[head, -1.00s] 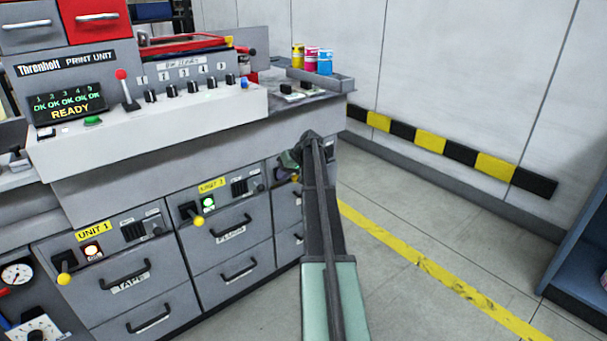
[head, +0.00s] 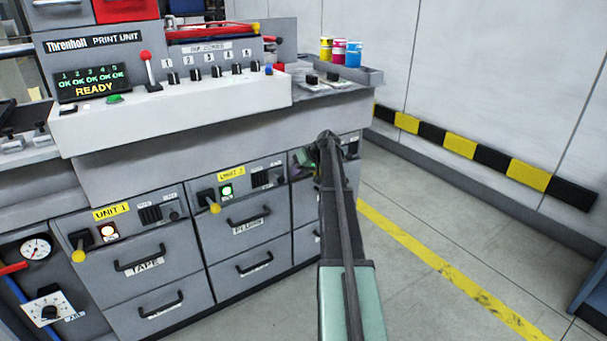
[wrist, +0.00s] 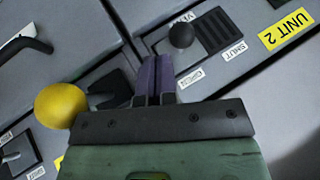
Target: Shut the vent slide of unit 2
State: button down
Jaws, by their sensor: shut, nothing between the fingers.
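In the wrist view the panel is upside down. The knob sits at the end by the OPEN label (wrist: 190,78), away from the SHUT label (wrist: 232,52). My gripper (wrist: 154,62) is shut and empty, its purple fingertips below and left of the knob, apart from it in the picture. In the head view my arm partly hides the gripper (head: 303,160).
A yellow ball lever (wrist: 60,105) stands close left of my fingers in the wrist view. Unit 2's own yellow lever (head: 215,208) and green lamp (head: 226,191) are left of its vent. The counter (head: 190,145) overhangs the panels.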

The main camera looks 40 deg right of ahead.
aim_at(279, 178)
jog(key=b+x, duration=0.1)
jog(key=x, duration=0.2)
jog(key=shift+w+a+f+b, duration=0.15)
jog(key=shift+w+f+b, duration=0.1)
jog(key=shift+f+b, duration=0.1)
jog(key=a, duration=0.7)
jog(key=shift+w, duration=0.4)
jog(key=shift+r, duration=0.1)
